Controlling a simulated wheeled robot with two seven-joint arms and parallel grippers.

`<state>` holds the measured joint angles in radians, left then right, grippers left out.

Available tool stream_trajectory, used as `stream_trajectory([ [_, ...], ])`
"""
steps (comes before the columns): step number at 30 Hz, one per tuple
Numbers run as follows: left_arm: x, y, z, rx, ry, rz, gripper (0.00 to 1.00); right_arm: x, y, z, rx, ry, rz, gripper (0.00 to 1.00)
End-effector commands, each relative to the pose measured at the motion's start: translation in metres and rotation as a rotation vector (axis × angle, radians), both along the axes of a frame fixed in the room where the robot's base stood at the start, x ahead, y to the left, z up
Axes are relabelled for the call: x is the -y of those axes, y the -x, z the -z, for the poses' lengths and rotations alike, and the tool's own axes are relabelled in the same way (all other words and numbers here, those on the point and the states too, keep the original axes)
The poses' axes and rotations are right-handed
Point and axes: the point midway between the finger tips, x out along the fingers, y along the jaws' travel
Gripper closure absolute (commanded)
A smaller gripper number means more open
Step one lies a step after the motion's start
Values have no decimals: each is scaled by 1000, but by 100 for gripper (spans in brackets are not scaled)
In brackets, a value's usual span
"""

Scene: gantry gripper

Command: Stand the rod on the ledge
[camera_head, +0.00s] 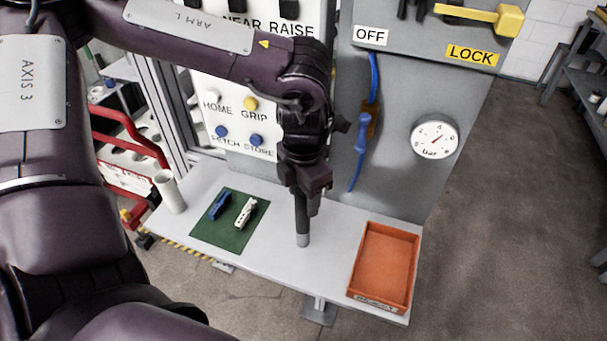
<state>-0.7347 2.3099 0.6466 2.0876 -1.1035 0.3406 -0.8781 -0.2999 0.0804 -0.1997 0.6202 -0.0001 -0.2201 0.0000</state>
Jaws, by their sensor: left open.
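The rod (302,226) is dark with a lighter grey lower end. It looks upright, and its lower end appears to rest on the white ledge (335,250), between the green mat and the orange tray. My left gripper (305,198) points down right over the rod. Its jaws are open, with the upper part of the rod at or between the fingers. The rod's top is hidden by the gripper, and I cannot tell whether a finger touches it. My right gripper is not in view.
A green mat (249,232) with a blue piece (220,206) and a white piece (246,212) lies left of the rod. A white cylinder (170,192) stands at the ledge's left end. An orange tray (363,277) sits at the right. A grey panel with a gauge (434,137) rises behind.

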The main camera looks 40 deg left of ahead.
Motion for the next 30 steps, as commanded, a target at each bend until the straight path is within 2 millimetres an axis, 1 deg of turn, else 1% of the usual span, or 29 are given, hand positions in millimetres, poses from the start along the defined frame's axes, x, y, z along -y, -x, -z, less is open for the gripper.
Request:
stream_trajectory([
  [5, 0, -2, -30, 10, 0, 2, 50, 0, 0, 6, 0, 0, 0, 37],
  [9, 0, -2, -62, 10, -1, 1, 50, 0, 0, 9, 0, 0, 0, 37],
  [12, 0, -1, -83, 8, -2, 1, 50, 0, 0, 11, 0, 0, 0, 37],
  [16, 0, -1, -102, 5, -2, 0, 50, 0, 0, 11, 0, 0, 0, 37],
  [21, 0, 0, -115, 2, 0, 1, 50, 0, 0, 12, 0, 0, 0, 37],
  [30, 0, 0, -116, 1, -1, 1, 50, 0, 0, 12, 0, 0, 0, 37],
])
